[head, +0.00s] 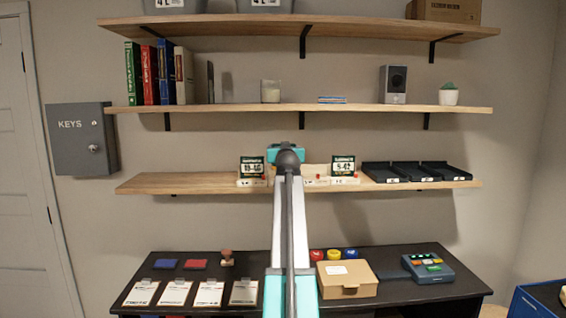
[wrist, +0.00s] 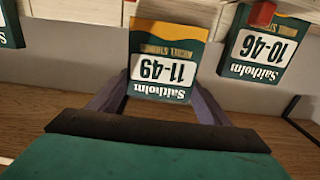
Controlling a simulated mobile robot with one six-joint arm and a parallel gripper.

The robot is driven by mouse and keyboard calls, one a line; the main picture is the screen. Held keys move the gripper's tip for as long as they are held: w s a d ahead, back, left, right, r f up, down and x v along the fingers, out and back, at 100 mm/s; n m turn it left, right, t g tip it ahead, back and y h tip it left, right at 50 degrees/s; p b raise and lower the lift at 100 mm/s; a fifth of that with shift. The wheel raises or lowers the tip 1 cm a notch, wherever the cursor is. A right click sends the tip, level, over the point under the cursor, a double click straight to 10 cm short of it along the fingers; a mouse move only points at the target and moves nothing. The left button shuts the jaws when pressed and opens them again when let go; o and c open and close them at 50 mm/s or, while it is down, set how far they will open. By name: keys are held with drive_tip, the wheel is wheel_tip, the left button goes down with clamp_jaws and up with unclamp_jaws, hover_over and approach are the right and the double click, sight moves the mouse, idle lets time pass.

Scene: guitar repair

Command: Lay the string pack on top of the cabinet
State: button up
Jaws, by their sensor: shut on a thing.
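The string pack marked 11-49 (wrist: 162,62) is green, white and orange and appears upside down in the wrist view. My gripper (wrist: 162,88) is shut on it, one dark finger along each side. In the head view my gripper (head: 286,153) is at the lowest wall shelf, between two displayed packs, and hides the held pack. Whether the pack still touches its holder is not clear. A grey cabinet labelled KEYS (head: 80,140) hangs on the wall at the left, away from my gripper.
The 10-46 pack (wrist: 262,48) stands close beside the held one; the 9-42 pack (head: 343,166) stands to the other side. Black trays (head: 415,172) fill the right of the lowest shelf (head: 180,184); its left part is bare. The middle shelf (head: 220,109) is above.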

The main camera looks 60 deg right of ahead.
drive_tip(key=shift+f+p, duration=0.55)
drive_tip(key=shift+f, duration=1.75)
drive_tip(key=shift+f, duration=0.1)
drive_tip(key=o, duration=1)
drive_tip(key=shift+o, duration=0.2)
drive_tip(key=shift+a+f, duration=0.1)
drive_tip(key=b+v, duration=0.4)
drive_tip(key=v, duration=0.9)
drive_tip(key=shift+s+a+r, duration=0.2)
drive_tip(key=shift+s+a, duration=0.05)
drive_tip(key=shift+s, duration=0.05)
